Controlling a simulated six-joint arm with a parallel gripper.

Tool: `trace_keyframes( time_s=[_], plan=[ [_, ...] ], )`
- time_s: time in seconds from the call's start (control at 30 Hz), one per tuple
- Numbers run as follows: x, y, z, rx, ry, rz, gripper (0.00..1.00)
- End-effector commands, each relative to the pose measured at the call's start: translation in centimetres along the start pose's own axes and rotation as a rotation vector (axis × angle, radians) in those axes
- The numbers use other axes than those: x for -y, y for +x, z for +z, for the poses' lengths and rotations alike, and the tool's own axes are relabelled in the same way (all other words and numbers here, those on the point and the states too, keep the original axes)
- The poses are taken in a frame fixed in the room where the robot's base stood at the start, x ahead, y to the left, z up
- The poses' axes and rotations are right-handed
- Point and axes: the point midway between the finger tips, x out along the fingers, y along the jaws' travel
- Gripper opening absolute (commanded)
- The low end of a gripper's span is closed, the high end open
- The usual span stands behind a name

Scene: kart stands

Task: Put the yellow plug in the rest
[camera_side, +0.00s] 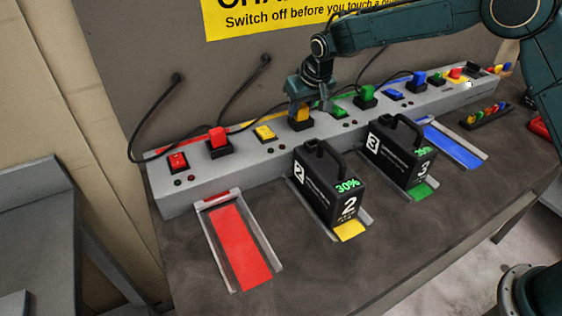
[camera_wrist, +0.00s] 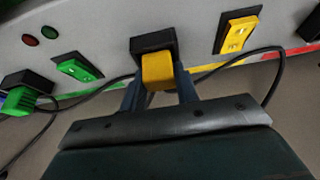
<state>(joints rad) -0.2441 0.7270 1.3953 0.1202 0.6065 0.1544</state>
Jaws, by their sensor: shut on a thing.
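The yellow plug (camera_side: 302,113) is at a black block (camera_side: 301,124) on the grey charger strip, right of the yellow switch. My gripper (camera_side: 318,100) is shut on it from above and behind. In the wrist view the yellow plug (camera_wrist: 158,72) is between my two fingers (camera_wrist: 160,92), with its end at the dark opening of the black block (camera_wrist: 153,42). I cannot tell how deep it sits. I cannot tell for sure which part is the rest.
The yellow switch (camera_side: 264,132) and green switch (camera_side: 339,112) flank the block. A green plug (camera_side: 365,94) and red plug (camera_side: 217,136) stand along the strip. Black cases 2 (camera_side: 325,185) and 3 (camera_side: 398,155) stand in front. The red bay (camera_side: 240,247) and blue bay (camera_side: 452,145) are empty.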

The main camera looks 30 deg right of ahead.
Motion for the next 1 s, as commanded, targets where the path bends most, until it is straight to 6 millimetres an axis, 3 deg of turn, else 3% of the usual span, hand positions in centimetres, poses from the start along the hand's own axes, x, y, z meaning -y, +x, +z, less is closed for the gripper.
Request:
trace_keyframes(
  time_s=[0.03,0.1,0.13,0.63,1.0],
  plan=[
    [0.0,0.0,0.0,0.000,0.000,0.000,0.36],
    [0.0,0.0,0.0,0.000,0.000,0.000,0.50],
    [0.0,0.0,0.0,0.000,0.000,0.000,0.52],
    [0.0,-0.8,-0.2,-0.002,0.000,-0.001,0.52],
    [0.1,-5.5,-0.2,-0.003,-0.001,-0.001,0.52]
  ],
)
